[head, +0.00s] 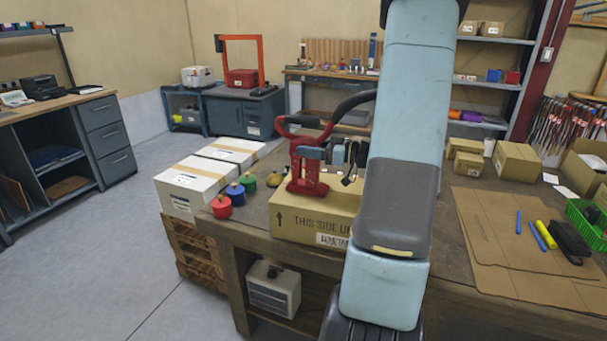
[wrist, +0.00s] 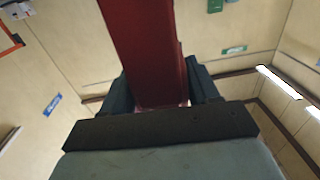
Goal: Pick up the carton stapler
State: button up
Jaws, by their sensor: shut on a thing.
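In the wrist view a red part of the stapler (wrist: 152,50) runs up between the two dark fingers of my gripper (wrist: 160,92). My gripper is shut on this red part. In the head view, a grey-blue piece of my gripper (head: 312,153) shows across the stapler's red body; much of the gripper is hidden behind my arm. I cannot tell whether the stapler's foot touches the carton below it.
The carton marked "THIS SIDE UP" (head: 290,218) sits on the workbench's near edge. Red, blue and green pots (head: 235,194) stand left of it. Flat cardboard (head: 497,232), blue and yellow markers and a green basket (head: 583,224) lie right. Smaller cartons (head: 517,160) stand behind.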

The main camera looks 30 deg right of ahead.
grip_shut()
jog(key=shift+r, duration=0.15)
